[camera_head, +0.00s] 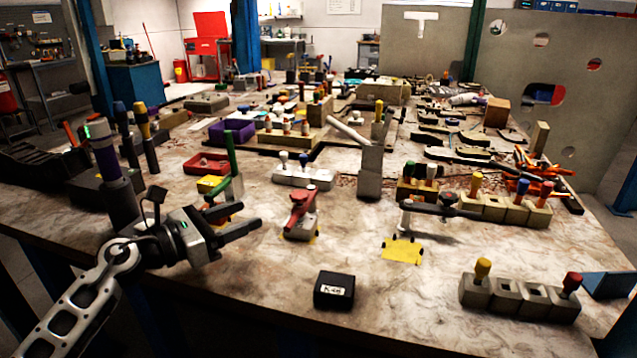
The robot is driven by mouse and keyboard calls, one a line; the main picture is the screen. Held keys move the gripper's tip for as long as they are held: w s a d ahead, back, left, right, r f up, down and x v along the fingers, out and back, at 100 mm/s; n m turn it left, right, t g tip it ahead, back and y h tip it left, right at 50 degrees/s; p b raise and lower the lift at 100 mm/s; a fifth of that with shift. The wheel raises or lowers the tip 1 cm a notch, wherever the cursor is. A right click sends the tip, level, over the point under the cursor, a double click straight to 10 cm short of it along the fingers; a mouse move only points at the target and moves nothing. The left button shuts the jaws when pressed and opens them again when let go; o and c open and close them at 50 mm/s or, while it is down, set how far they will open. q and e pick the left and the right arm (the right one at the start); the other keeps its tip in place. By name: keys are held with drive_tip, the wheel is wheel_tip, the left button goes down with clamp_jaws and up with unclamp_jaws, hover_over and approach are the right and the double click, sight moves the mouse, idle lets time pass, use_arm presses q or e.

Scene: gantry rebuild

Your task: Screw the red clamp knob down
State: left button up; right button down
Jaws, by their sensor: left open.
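A gap of bare table lies between the fingertips and the clamp block. My right gripper is not in view.
A black box (334,290) lies in front of the clamp. A green-handled post (232,170) stands just behind my left gripper. A dark clamp arm (435,209) is at right by a yellow plate (402,250). A grey block with pegs (518,297) is front right. The front middle is mostly clear.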

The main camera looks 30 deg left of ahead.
sight(306, 204)
use_arm(q)
drive_tip(key=x, duration=0.2)
drive_tip(key=p+x, duration=0.1)
drive_tip(key=x, duration=0.1)
drive_tip(key=shift+d+r, duration=0.15)
drive_tip(key=shift+r, duration=0.15)
drive_tip(key=p+x, duration=0.1)
drive_tip(key=x, duration=0.4)
drive_tip(key=p+x, duration=0.1)
drive_tip(key=x, duration=0.5)
drive_tip(key=shift+f, duration=0.25)
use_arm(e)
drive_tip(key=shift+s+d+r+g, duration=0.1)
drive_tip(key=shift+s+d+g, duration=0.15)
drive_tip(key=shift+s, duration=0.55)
